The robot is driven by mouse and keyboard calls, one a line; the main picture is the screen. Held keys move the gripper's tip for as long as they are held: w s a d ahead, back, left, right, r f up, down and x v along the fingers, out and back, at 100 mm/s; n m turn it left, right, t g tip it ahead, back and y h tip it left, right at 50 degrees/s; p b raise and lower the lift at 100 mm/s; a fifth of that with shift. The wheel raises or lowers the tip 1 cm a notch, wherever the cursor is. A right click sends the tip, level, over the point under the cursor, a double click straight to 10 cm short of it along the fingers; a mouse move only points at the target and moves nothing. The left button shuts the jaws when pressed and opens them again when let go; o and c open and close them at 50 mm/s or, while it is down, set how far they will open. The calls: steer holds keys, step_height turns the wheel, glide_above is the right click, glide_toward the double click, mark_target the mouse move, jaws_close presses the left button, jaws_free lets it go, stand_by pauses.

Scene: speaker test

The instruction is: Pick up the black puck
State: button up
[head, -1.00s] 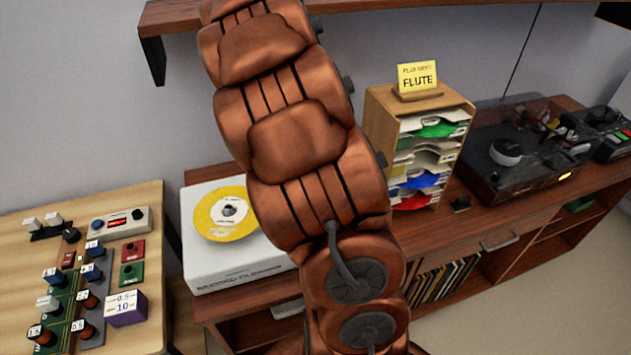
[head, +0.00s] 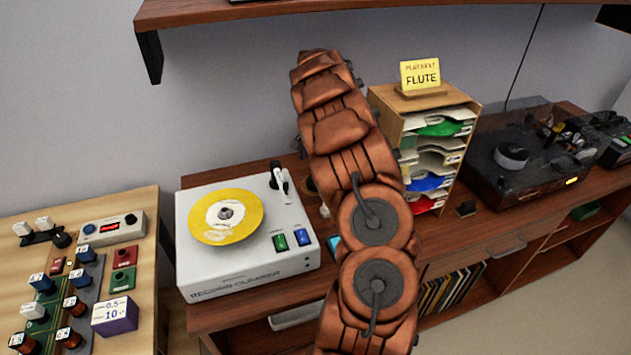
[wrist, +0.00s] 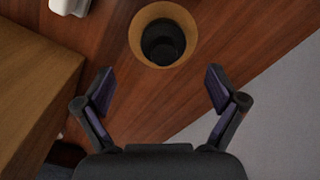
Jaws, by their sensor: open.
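The black puck (wrist: 162,42) shows in the wrist view as a dark round piece inside a tan round rim, on a dark brown wooden surface. My gripper (wrist: 160,90) is open and empty, its two fingers spread wide. In the picture the puck lies above the gap between the fingertips, close to its middle line and apart from both fingers. In the head view my arm stands in front of the sideboard, and I cannot make out the gripper or surely identify the puck there.
A shelf (head: 350,13) runs above. Left is a workbench (head: 125,190).

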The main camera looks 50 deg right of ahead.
steer(key=shift+w+f+p, duration=0.2)
steer(key=shift+f+p, duration=0.45)
steer(key=shift+f, duration=0.95)
steer(key=shift+w+f+p, duration=0.15)
steer(key=shift+f+p, duration=0.5)
steer(key=shift+f, duration=0.9)
steer(key=shift+c, duration=0.5)
steer(key=c, duration=1.3)
